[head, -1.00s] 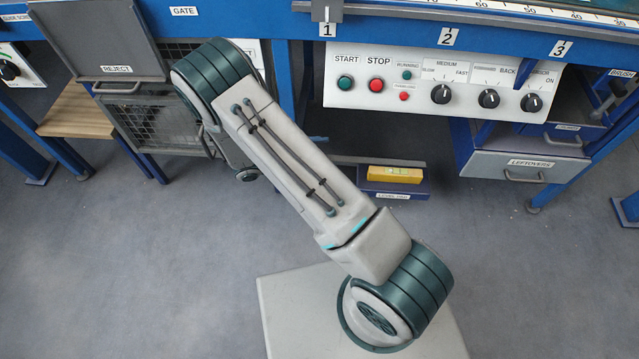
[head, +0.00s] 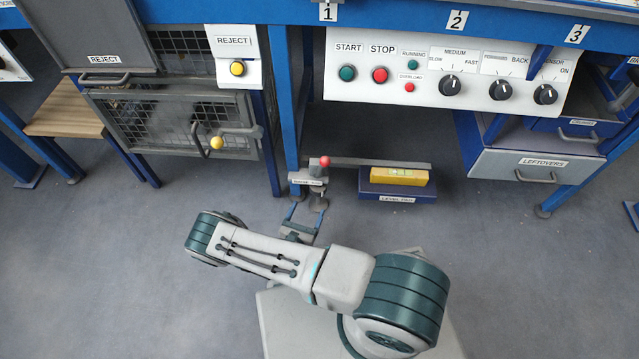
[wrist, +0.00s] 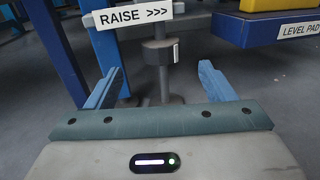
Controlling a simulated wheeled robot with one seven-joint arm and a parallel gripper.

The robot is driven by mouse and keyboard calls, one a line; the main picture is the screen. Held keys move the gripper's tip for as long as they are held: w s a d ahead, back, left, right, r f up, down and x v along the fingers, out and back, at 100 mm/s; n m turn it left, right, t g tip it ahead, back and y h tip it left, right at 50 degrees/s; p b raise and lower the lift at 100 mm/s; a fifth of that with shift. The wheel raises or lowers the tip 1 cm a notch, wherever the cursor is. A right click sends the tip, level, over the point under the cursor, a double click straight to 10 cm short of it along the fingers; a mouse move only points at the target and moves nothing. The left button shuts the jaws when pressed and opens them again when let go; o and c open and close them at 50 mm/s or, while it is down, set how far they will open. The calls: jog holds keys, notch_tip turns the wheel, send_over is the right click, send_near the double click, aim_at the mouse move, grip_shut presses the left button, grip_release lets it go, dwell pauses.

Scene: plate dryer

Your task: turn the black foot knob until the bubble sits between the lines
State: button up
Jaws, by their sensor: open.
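The dark foot knob (wrist: 156,53), with a white mark on its right side, sits on an upright post under a "RAISE >>>" label (wrist: 130,15) in the wrist view. My gripper (wrist: 160,82) is open, its blue fingers to either side of the post. The knob appears ahead of the fingers, not gripped. In the head view, my gripper (head: 304,212) is low by the table's leg foot. The yellow spirit level (head: 383,175) lies on the blue level pad (head: 372,190), right of the foot. Its green vial (head: 401,172) shows, but the bubble is too small to read.
A red ball knob (head: 325,161) stands above the foot. A blue table leg (head: 290,110) rises behind it. The mesh reject cage (head: 170,125) is left; the leftovers drawer (head: 530,165) is right. The control panel (head: 440,75) is above.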

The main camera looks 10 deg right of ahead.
aim_at(319, 186)
jog(key=b+x, duration=0.4)
jog(key=x, duration=0.7)
jog(key=shift+w+d, duration=0.1)
jog(key=shift+d, duration=0.05)
jog(key=shift+x, duration=0.85)
jog(key=shift+r, duration=0.1)
jog(key=c, duration=1)
